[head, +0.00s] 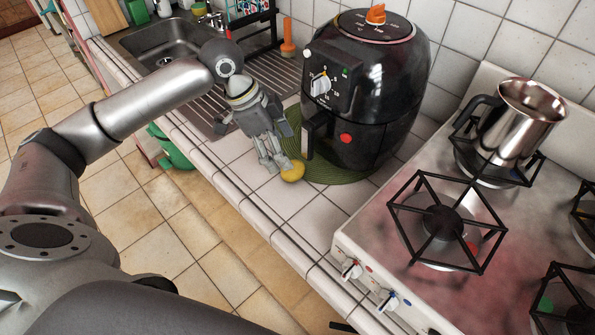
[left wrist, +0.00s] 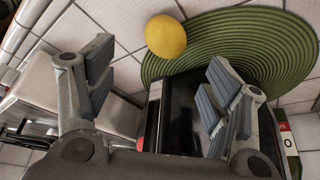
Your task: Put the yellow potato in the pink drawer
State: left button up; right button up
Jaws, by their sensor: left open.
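The yellow potato (head: 292,171) lies on the white tiled counter, at the near edge of a round green mat. In the left wrist view the potato (left wrist: 166,37) is at the top, between and beyond my fingers. My left gripper (head: 270,166) points down at the counter just left of the potato in the head view. In the left wrist view the gripper (left wrist: 160,78) is open, with its fingers spread wide and nothing between the pads. I cannot make out a pink drawer in either view. My right gripper is not in view.
A black air fryer (head: 375,90) stands on the green mat (head: 345,178), close right of my left gripper. A stove (head: 365,215) with a steel pot (head: 522,120) is at right. A sink (head: 165,45) is at upper left. Bare counter tiles lie between potato and stove.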

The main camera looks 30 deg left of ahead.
aim_at(293, 170)
pick_arm(q)
jog(key=shift+x, duration=0.95)
jog(key=x, duration=0.2)
jog(key=p+x, duration=0.1)
jog(key=x, duration=0.2)
jog(key=shift+w+a+f, duration=0.2)
jog(key=shift+a+f, duration=0.05)
jog(key=shift+f, duration=0.15)
jog(key=shift+c, duration=0.3)
jog(key=c, duration=1.1)
jog(key=shift+o, duration=0.2)
jog(key=shift+r+p, duration=0.2)
jog(key=shift+p, duration=0.1)
